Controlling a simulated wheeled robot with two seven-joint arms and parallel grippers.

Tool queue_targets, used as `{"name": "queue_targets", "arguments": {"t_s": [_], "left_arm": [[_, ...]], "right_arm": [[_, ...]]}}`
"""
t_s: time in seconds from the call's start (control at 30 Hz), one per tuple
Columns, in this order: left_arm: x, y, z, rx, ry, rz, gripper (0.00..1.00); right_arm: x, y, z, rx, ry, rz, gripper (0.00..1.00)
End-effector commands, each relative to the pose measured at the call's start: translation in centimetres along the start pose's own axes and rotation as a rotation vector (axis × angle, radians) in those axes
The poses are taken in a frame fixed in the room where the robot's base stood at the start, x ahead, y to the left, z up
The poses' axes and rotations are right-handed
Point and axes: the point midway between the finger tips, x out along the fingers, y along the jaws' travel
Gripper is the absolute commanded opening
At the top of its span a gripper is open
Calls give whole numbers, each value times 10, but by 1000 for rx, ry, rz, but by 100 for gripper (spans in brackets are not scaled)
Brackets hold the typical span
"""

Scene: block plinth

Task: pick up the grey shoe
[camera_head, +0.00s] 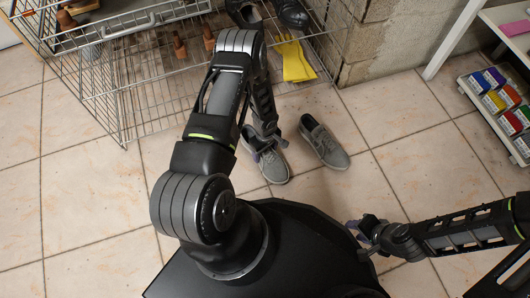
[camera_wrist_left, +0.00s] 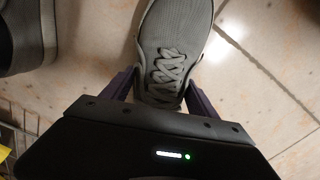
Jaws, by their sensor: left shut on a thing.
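Two grey lace-up shoes are on the tiled floor area in the head view. The left shoe (camera_head: 273,168) is at my left gripper (camera_head: 266,143), which comes down over its ankle end. In the left wrist view the gripper's purple fingers (camera_wrist_left: 160,92) are on either side of the laced part of this shoe (camera_wrist_left: 175,30), shut on it. I cannot tell whether its sole touches the floor. The other grey shoe (camera_head: 324,146) stands just to the right; part of it shows in the left wrist view (camera_wrist_left: 22,35). My right gripper (camera_head: 362,238) is empty, its fingers apart.
A wire basket rack (camera_head: 110,95) with wooden-looking items stands at the upper left. Yellow gloves (camera_head: 294,60) and dark shoes (camera_head: 291,14) are at its right end. A shelf with coloured boxes (camera_head: 494,101) is at the right. The floor (camera_head: 410,100) between is clear.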

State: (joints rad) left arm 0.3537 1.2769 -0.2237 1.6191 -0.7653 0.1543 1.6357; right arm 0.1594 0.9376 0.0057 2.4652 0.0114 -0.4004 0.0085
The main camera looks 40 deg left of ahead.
Motion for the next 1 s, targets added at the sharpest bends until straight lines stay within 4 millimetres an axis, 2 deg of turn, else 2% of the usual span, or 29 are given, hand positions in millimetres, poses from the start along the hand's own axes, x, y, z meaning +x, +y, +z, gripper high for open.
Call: {"name": "queue_targets", "arguments": {"t_s": [0.3,0.43,0.6,1.0], "left_arm": [[-64,1,-1,1,2,2,10],[-83,1,0,1,1,2,10],[-92,0,0,1,0,0,10],[-91,0,0,1,0,0,10]], "right_arm": [[-32,-10,2,-2,-12,0,36],[-39,-12,2,-2,-17,0,36],[-42,-12,3,-2,-21,0,36],[-41,-12,4,-2,-21,0,36]]}}
